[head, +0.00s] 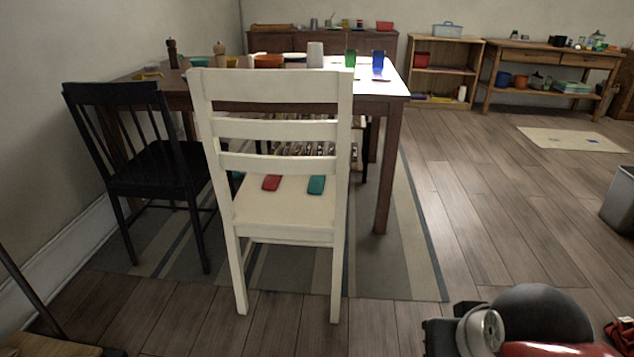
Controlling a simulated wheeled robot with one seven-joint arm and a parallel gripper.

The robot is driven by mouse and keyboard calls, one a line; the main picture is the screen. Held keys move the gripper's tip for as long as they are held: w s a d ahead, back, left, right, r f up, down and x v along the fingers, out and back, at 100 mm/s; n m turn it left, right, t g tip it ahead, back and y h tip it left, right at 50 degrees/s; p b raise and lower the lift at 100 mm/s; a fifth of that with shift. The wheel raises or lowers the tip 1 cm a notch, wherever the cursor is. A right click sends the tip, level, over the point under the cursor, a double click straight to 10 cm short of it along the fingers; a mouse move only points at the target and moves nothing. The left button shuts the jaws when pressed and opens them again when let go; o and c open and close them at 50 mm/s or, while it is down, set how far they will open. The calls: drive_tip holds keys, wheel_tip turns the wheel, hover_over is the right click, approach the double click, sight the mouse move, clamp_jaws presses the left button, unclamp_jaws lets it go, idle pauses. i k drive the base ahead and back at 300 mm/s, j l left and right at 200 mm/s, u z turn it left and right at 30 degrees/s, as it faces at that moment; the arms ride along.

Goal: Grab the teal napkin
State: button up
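A small flat teal piece (316,185), which looks like the folded teal napkin, lies on the seat of the white chair (285,213). A similar flat red piece (271,183) lies to its left on the same seat, apart from it. The chair's slatted back stands between my head camera and the table, but the teal piece shows below the lowest slat. Parts that look like my own arm show at the bottom right, well away from the chair. My gripper is not in view.
A wooden table (385,98) with cups, bowls and mills stands behind the white chair. A black chair (155,165) stands to the left. A striped rug (395,270) lies below. Wooden floor is open to the right, with a grey bin (620,200) at the right edge.

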sight(316, 184)
drive_tip(key=i+l+u, duration=0.35)
drive_tip(key=i+l, duration=0.3)
drive_tip(key=i, duration=0.55)
drive_tip(key=i+l+u, duration=0.4)
drive_tip(key=i+l, duration=0.6)
drive_tip(key=i, duration=0.15)
